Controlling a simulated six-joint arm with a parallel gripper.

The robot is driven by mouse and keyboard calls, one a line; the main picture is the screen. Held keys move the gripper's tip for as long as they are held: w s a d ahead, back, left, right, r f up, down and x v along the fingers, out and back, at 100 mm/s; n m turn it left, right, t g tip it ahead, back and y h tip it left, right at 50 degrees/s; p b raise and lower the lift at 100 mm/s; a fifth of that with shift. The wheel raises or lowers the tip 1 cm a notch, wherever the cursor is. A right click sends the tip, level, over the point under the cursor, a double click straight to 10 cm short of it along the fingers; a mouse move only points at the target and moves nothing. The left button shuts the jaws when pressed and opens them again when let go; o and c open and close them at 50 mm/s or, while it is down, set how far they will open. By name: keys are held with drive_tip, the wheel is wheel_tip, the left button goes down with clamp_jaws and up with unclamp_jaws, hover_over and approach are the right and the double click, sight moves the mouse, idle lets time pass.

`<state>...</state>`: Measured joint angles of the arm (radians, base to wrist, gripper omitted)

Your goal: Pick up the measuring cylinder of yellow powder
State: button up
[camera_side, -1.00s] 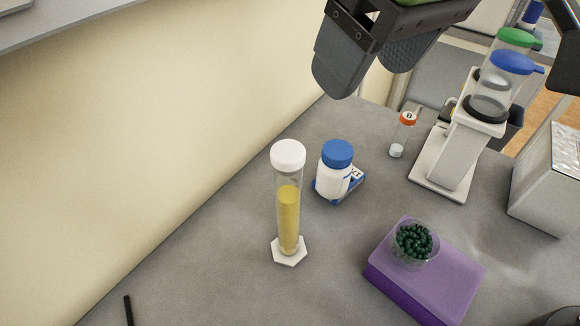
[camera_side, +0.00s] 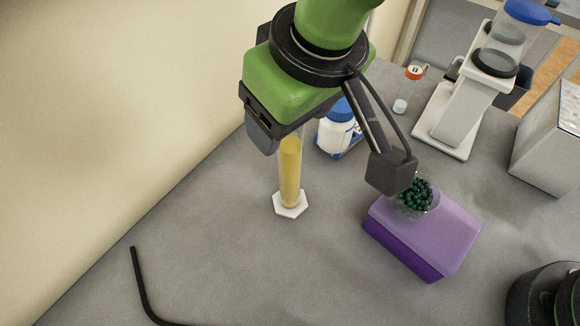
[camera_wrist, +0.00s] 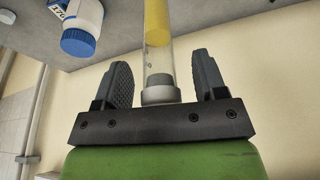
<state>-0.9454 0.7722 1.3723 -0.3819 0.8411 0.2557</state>
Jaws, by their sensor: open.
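The measuring cylinder of yellow powder (camera_side: 290,172) stands upright on its white hexagonal foot on the grey bench. Its top is hidden behind my gripper (camera_side: 272,135) in the side view. In the wrist view the cylinder (camera_wrist: 158,55) runs between the two fingers of my gripper (camera_wrist: 160,82), with its white cap (camera_wrist: 160,95) close to the palm. The fingers are open, with a gap showing on each side of the cylinder.
A white bottle with a blue lid (camera_side: 340,130) stands close behind the cylinder to the right. A purple block (camera_side: 440,235) bears a dish of dark green beads (camera_side: 415,197). A small orange-capped vial (camera_side: 406,90) stands farther back. A wall rises on the left.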

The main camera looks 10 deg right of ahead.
drive_tip(key=shift+f, duration=0.2)
clamp_jaws()
